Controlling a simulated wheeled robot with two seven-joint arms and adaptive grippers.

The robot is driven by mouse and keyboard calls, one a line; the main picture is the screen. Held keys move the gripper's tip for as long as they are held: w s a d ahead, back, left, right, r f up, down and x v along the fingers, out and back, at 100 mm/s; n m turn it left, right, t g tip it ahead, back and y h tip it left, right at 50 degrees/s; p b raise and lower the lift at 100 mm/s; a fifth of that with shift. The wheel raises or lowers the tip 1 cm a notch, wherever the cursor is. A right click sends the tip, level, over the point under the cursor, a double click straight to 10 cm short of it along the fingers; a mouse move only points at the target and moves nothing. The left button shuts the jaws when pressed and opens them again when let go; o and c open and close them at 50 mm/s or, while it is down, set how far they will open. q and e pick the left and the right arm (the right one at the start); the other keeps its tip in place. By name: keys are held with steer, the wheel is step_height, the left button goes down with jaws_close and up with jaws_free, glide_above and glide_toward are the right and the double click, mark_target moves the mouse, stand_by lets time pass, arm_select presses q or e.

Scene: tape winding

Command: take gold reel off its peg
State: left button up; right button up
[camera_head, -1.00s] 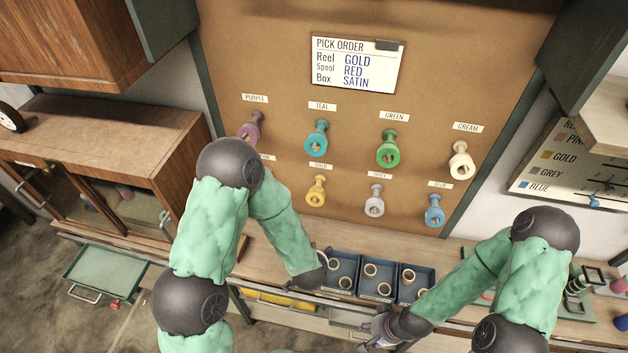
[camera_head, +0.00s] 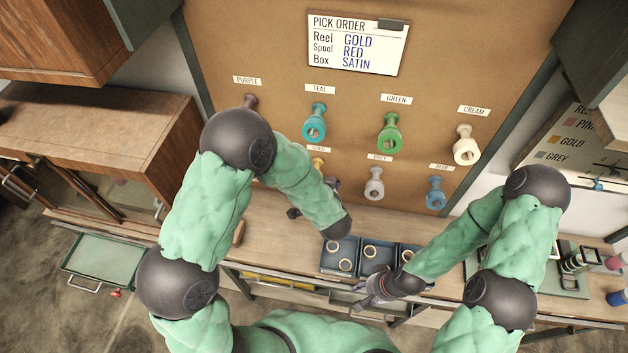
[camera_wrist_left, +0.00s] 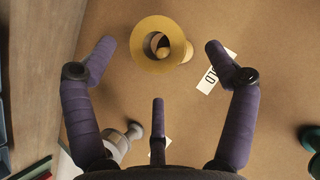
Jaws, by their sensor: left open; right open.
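The gold reel (camera_wrist_left: 160,45) hangs on its peg on the brown board, its round open end facing my left wrist camera. In the head view only a bit of the gold reel (camera_head: 318,163) shows above my left forearm. My left gripper (camera_wrist_left: 160,55) is open, with two purple fingers spread on either side of the reel and a third finger below it. The fingers appear apart from the reel. My right gripper (camera_head: 372,290) is open and empty, low in front of the trays.
Teal (camera_head: 314,122), green (camera_head: 389,132), cream (camera_head: 465,146), grey (camera_head: 374,184) and blue (camera_head: 436,192) reels hang around it. Dark trays with rings (camera_head: 378,255) stand on the bench below. The pick order card (camera_head: 357,45) names gold.

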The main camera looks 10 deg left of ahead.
arm_select(q)
steer(key=x, duration=0.5)
steer(key=shift+s+a+f, duration=0.1)
steer(key=c, duration=1.1)
